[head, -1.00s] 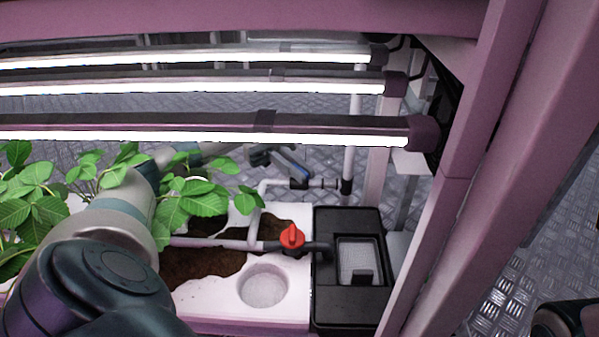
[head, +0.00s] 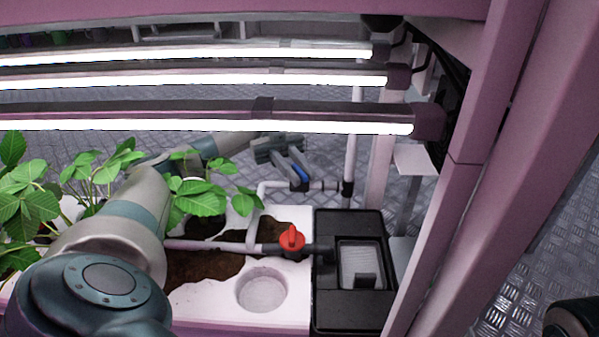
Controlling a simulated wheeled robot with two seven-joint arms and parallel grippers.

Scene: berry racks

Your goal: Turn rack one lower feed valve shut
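A red-handled valve (head: 291,239) sits on the pipe along the white tray, beside the black box, with its handle standing up. Behind it, a small blue lever (head: 301,174) shows at a dark fitting on the rear white pipe. My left arm reaches over the tray and behind the plants. My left gripper (head: 287,161), small and grey, is at the blue lever, behind and above the red valve. Its fingers overlap the lever in the picture, so I cannot tell whether they grip it. My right gripper is out of view.
Bright lamp bars (head: 210,126) run low above the tray. Leafy plants (head: 203,197) stand around my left arm. A black box (head: 349,300) is at the tray's right end, and a pink post (head: 448,205) rises beside it. An empty round hole (head: 262,291) lies in front.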

